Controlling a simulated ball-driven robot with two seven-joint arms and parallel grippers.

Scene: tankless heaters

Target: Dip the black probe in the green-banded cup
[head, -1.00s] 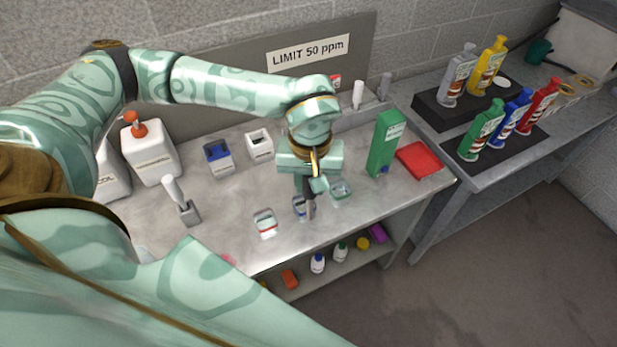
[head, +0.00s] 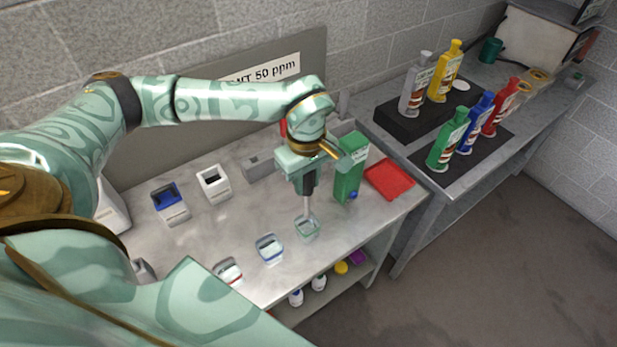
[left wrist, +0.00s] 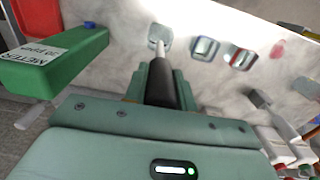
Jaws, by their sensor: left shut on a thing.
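My left gripper (head: 304,186) is shut on the black probe (left wrist: 160,86), which hangs upright, tip down. The probe's thin pale shaft (head: 306,205) reaches down to the green-banded cup (head: 307,231). In the left wrist view the tip overlaps this cup (left wrist: 160,33); whether it touches the liquid or how deep it sits, I cannot tell. The blue-banded cup (head: 269,249) and the red-banded cup (head: 228,271) stand to the left in a row along the bench front. My right gripper is not in view.
A tall green meter box (head: 349,170) stands close right of the gripper, with a red tray (head: 389,179) beyond. Blue-topped (head: 169,204) and white (head: 214,184) holders stand at the back. Bottles (head: 449,137) fill the side bench. The bench middle is clear.

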